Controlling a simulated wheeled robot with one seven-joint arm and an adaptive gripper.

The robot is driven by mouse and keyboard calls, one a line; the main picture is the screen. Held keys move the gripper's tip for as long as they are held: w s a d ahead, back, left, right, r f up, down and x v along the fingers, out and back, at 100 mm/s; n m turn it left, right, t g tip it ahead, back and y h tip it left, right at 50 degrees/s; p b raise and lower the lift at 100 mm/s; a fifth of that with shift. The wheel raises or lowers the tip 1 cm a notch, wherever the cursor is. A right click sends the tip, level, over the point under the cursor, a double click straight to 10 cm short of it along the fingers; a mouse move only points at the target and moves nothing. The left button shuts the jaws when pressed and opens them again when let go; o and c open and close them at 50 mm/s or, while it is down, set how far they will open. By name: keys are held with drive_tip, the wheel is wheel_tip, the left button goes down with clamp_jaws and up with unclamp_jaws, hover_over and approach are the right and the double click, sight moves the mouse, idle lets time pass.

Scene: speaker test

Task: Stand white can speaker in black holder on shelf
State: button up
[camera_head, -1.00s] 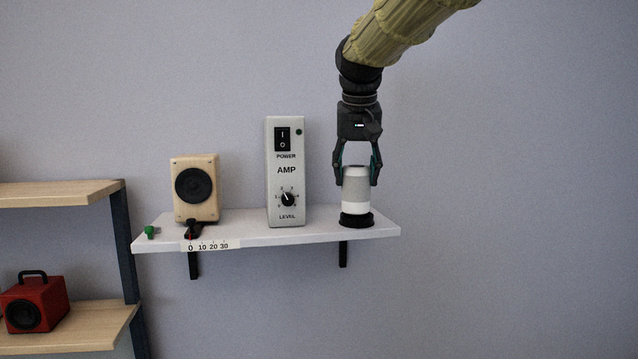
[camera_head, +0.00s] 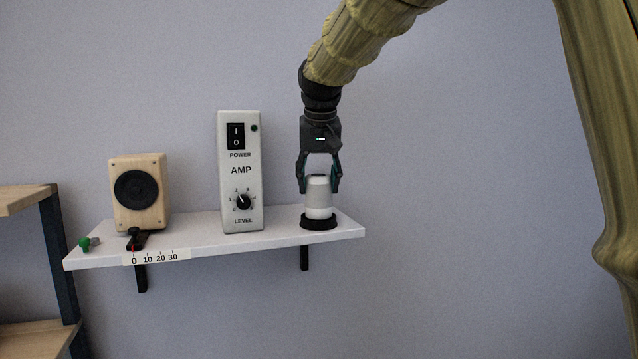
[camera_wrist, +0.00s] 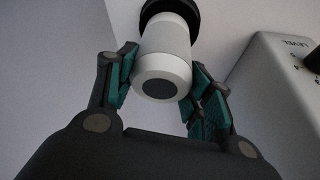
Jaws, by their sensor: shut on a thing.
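The white can speaker (camera_head: 319,200) stands upright at the black holder (camera_head: 319,223) near the right end of the white shelf (camera_head: 280,234). Its base appears to meet the holder, but I cannot tell whether it is fully seated. My gripper (camera_head: 319,186) points down from above and is shut on the upper part of the can. In the wrist view the can (camera_wrist: 164,62) sits between the green-padded fingers, with the dark holder (camera_wrist: 168,10) beyond its far end.
The amp (camera_head: 241,172) stands left of the can. A wooden speaker (camera_head: 140,195) stands farther left, behind a number scale (camera_head: 156,258). A green-ended item (camera_head: 85,243) lies at the shelf's left end. A wooden shelf unit (camera_head: 55,262) is at the far left.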

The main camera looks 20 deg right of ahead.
drive_tip(key=shift+s+f, duration=0.2)
drive_tip(key=shift+f, duration=0.15)
drive_tip(key=shift+s, duration=0.2)
drive_tip(key=shift+w, duration=0.2)
drive_tip(key=o, duration=1.1)
drive_tip(key=shift+w+a+f, duration=0.1)
drive_tip(key=shift+a+f, duration=0.05)
drive_tip(key=shift+c, duration=0.2)
drive_tip(key=o, duration=0.4)
drive_tip(key=shift+c, duration=0.2)
drive_tip(key=shift+o, duration=0.2)
drive_tip(key=shift+s+d, duration=0.2)
drive_tip(key=shift+s, duration=0.05)
drive_tip(key=shift+w+a+r, duration=0.1)
drive_tip(key=shift+w+r, duration=0.05)
drive_tip(key=shift+r, duration=0.05)
